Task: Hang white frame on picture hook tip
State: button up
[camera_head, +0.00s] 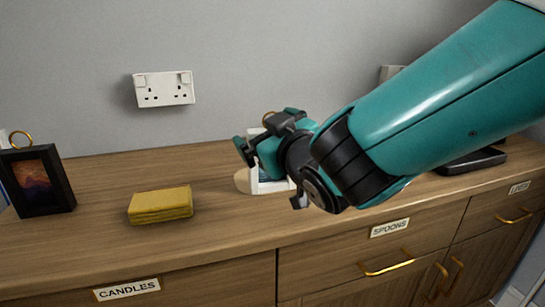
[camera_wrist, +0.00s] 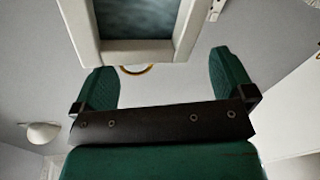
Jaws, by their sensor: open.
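The white frame (camera_head: 254,178) stands on the wooden cabinet top, mostly hidden behind my gripper (camera_head: 262,150) in the head view. In the wrist view the white frame (camera_wrist: 182,38) with a dark blue-grey picture fills the top middle. A brass ring (camera_wrist: 137,70) shows at its edge, between the two fingers. My gripper (camera_wrist: 160,68) is open, with green fingers apart on either side of the ring. Contact with the frame cannot be told. I cannot identify the picture hook for certain in either view.
A black frame (camera_head: 36,182) with a brass ring stands at the left. A folded yellow cloth (camera_head: 160,205) lies left of my gripper. A white socket (camera_head: 164,88) is on the wall. A dark flat object (camera_head: 471,161) lies at the right.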

jog(key=x, duration=0.2)
jog(key=shift+w+a, duration=0.15)
jog(key=shift+w, duration=0.1)
jog(key=c, duration=1.6)
